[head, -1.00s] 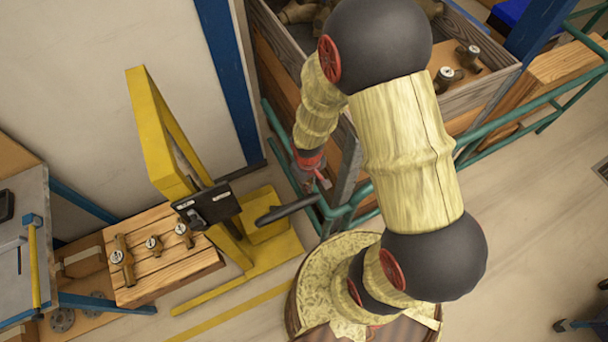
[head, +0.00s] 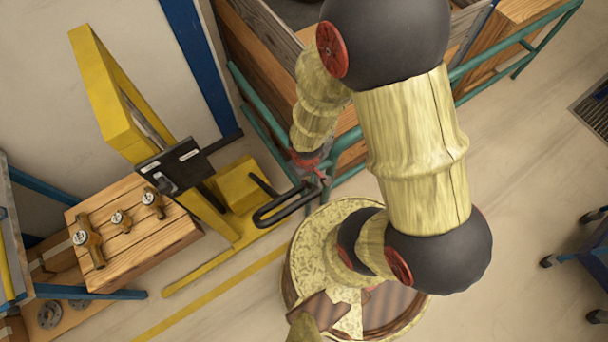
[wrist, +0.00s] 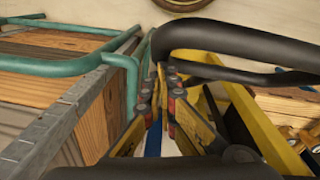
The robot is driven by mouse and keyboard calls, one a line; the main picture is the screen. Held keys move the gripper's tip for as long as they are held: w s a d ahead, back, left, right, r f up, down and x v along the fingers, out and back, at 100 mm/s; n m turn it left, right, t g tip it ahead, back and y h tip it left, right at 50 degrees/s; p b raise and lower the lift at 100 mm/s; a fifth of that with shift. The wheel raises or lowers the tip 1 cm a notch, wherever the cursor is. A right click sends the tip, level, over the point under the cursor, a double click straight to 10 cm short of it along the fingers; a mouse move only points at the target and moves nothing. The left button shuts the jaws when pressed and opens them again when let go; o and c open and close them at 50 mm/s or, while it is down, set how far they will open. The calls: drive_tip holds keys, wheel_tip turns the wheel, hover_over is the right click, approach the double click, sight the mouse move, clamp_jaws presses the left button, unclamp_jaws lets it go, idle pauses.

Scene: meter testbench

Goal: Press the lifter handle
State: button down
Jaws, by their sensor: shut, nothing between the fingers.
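The lifter (head: 105,95) is a yellow frame with a black control box, standing at left of centre in the head view. Its black loop handle (head: 287,206) sticks out to the right, towards my gripper (head: 322,178). My gripper is shut and empty, close to the outer end of the handle. In the wrist view, the handle (wrist: 235,38) crosses the upper right, and my shut fingers (wrist: 158,72) are right beside its left end. I cannot tell whether they touch it. My arm hides part of the crate area in the head view.
A green-railed stand with wooden crates (head: 262,75) lies just behind my gripper; its rail (wrist: 70,66) is close on the left in the wrist view. A wooden pallet (head: 150,232) with brass fittings sits left of the lifter. Floor at right is mostly clear.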

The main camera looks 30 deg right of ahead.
drive_tip(key=shift+g, duration=0.5)
drive_tip(key=s, duration=0.1)
drive_tip(key=s+f, duration=0.1)
drive_tip(key=s, duration=0.2)
drive_tip(key=shift+a+f, duration=0.1)
drive_tip(key=shift+f, duration=0.25)
drive_tip(key=w+r+p, duration=0.3)
drive_tip(key=w+r, duration=0.1)
drive_tip(key=w, duration=0.2)
wheel_tip(320, 180, up, 9)
drive_tip(key=t+p, duration=0.1)
drive_tip(key=p, duration=0.1)
hover_over(311, 187)
drive_tip(key=w+a, duration=0.1)
drive_tip(key=w, duration=0.2)
drive_tip(key=shift+r, duration=0.1)
